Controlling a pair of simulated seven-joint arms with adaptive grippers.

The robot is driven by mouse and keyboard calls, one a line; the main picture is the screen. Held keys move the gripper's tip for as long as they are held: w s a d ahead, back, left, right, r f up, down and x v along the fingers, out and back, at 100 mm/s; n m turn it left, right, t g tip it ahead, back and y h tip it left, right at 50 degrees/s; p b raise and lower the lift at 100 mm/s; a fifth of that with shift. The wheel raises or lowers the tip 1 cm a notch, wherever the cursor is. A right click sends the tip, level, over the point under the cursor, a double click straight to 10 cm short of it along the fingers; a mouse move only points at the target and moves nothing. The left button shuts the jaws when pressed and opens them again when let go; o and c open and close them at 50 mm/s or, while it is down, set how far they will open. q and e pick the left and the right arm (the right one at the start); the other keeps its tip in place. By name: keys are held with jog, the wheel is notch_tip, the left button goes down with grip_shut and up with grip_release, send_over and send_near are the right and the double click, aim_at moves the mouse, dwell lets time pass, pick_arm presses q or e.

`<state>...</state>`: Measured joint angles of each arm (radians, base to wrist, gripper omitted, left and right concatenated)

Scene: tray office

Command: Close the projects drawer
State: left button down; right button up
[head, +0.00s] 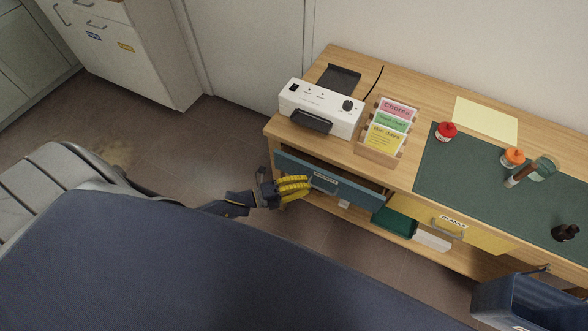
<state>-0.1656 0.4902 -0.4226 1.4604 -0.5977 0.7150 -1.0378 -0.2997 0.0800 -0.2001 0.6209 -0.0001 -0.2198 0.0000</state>
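A blue drawer (355,191) under the left part of the wooden desk stands partly pulled out. Its front carries a handle and a small label (324,183) too small to read, so I cannot confirm it is the projects drawer. My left gripper (296,188) has yellow ribbed fingers and is in front of the drawer's left part, overlapping it in the picture. The fingers look close together. I cannot tell whether they touch the drawer front or how far apart they are. My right gripper is not in view.
A yellow drawer (466,234) with a handle is to the right. On the desk are a white device (320,106), a card holder (377,154), a green mat (455,178), a red-lidded jar (446,131) and bottles. A blue bin (520,305) is at lower right. Floor is clear left of the desk.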

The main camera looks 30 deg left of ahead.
aim_at(314, 172)
pick_arm(q)
jog(key=shift+w, duration=1.35)
jog(key=shift+w, duration=0.1)
jog(key=shift+w, duration=1.3)
jog(key=shift+s, duration=0.15)
